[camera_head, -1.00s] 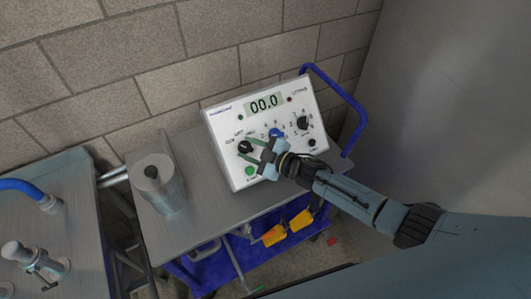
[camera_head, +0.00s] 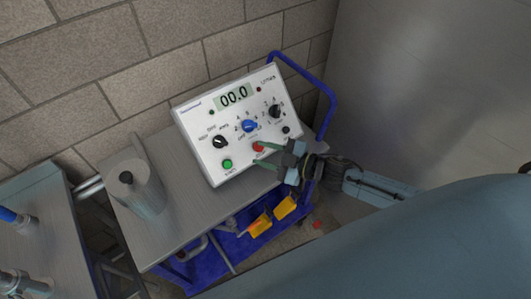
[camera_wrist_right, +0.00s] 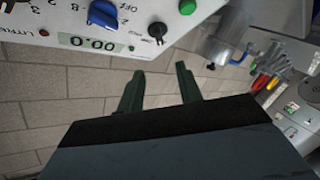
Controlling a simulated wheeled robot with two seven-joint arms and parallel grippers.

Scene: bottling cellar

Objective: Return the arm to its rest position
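My right gripper (camera_head: 258,156) is in front of the lower right part of a white control box (camera_head: 205,170). Its two green fingers are apart with nothing between them. They overlap the box's lower edge in the head view, near the red button (camera_head: 258,147); I cannot tell how much gap there is. In the right wrist view the open fingers (camera_wrist_right: 160,88) point towards the brick wall, with the box (camera_wrist_right: 60,25) at the top left. The box's display (camera_head: 234,96) reads 00.0. My left gripper is not in view.
The box stands on a grey-topped cart (camera_head: 185,215) with a blue handle (camera_head: 325,92). A metal canister (camera_head: 140,190) stands left of the box. Yellow items (camera_head: 260,225) show low on the cart. Another bench (camera_head: 40,225) is at far left. A brick wall (camera_head: 130,75) is behind.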

